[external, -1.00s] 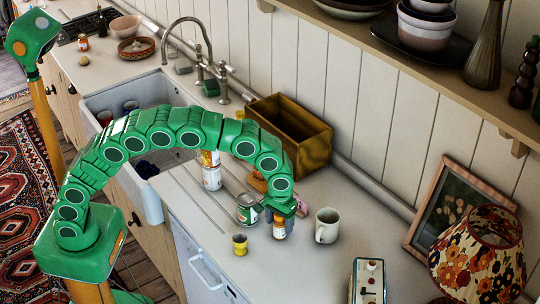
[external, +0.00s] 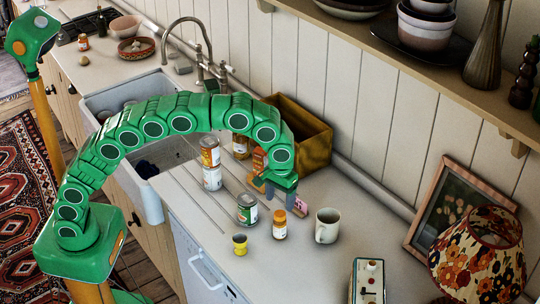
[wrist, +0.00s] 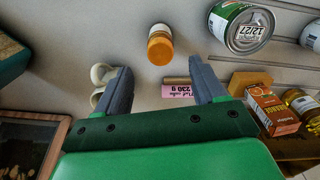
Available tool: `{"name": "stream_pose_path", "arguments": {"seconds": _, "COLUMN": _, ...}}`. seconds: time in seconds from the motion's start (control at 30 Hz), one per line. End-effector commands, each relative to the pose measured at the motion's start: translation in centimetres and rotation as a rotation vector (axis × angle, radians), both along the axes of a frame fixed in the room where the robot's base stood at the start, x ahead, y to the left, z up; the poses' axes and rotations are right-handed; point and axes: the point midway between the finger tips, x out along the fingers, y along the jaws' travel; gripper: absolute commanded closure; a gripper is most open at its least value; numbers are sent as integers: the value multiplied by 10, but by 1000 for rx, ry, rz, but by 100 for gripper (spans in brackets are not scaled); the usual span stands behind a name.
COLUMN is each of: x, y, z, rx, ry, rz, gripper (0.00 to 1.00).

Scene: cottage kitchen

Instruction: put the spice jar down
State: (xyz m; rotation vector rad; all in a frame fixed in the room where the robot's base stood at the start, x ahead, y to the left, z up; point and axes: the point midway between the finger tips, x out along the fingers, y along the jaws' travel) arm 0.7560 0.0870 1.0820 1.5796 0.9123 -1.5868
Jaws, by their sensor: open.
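The spice jar (external: 279,228), with an orange cap and a pale label, stands upright on the worktop between a green can and a white mug. In the wrist view the jar (wrist: 159,50) shows cap-first near the top middle, beyond my fingertips. My gripper (external: 279,199) is open and raised behind the jar, on the wall side. Its two fingers are spread, with a clear gap to the jar. In the wrist view my gripper (wrist: 160,78) has nothing between its fingers; a pink packet lies lower down, seen through the gap.
The green can (external: 247,210) and a yellow cup (external: 240,245) stand left of the jar. The white mug (external: 327,226) stands right. The pink packet (external: 301,206), an orange carton (external: 259,160) and a wooden box (external: 318,152) are behind. Worktop in front of the jar is clear.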

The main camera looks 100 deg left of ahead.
Motion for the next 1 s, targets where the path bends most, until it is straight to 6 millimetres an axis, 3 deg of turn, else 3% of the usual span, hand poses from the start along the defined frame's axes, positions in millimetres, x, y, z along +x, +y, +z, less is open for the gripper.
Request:
{"name": "stream_pose_path", "arguments": {"seconds": 0.13, "x": 0, "y": 0, "z": 14, "rx": 0, "ry": -1, "rz": 0, "gripper": 30}}
{"name": "stream_pose_path", "arguments": {"seconds": 0.53, "x": -9, "y": -2, "z": 25, "rx": 2, "ry": 2, "rz": -17, "gripper": 30}}
{"name": "stream_pose_path", "arguments": {"seconds": 0.67, "x": -30, "y": -6, "z": 34, "rx": 5, "ry": 11, "rz": -58, "gripper": 30}}
{"name": "stream_pose_path", "arguments": {"seconds": 1.0, "x": -108, "y": -23, "z": 61, "rx": 6, "ry": 36, "rz": -211, "gripper": 30}}
